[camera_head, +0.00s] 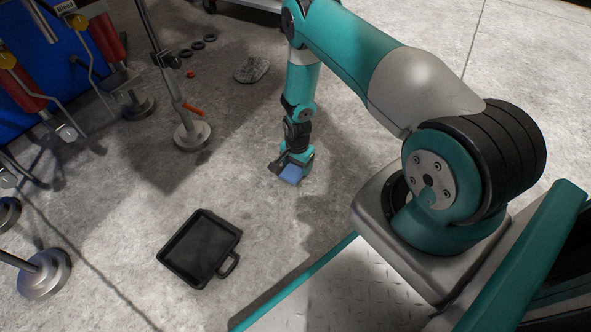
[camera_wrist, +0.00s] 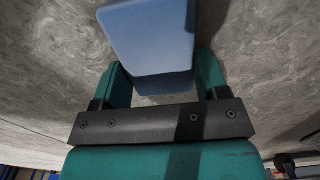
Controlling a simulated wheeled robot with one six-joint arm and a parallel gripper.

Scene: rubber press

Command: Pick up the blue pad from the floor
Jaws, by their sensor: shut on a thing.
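The blue pad (camera_wrist: 148,38) is a smooth block that sits between the two green fingers of my gripper (camera_wrist: 163,82) in the wrist view. The fingers are shut on it from both sides. In the head view the blue pad (camera_head: 291,174) shows at the lower end of my arm, in my gripper (camera_head: 290,165), low over the concrete floor. I cannot tell whether the pad touches the floor. The pad's lower side is hidden.
A black tray with a handle (camera_head: 200,248) lies on the floor to the lower left. A grey stone-like lump (camera_head: 251,70), black rings (camera_head: 197,46) and an orange piece (camera_head: 193,109) lie farther back. Metal stands with round bases (camera_head: 192,134) are on the left. Floor around my gripper is clear.

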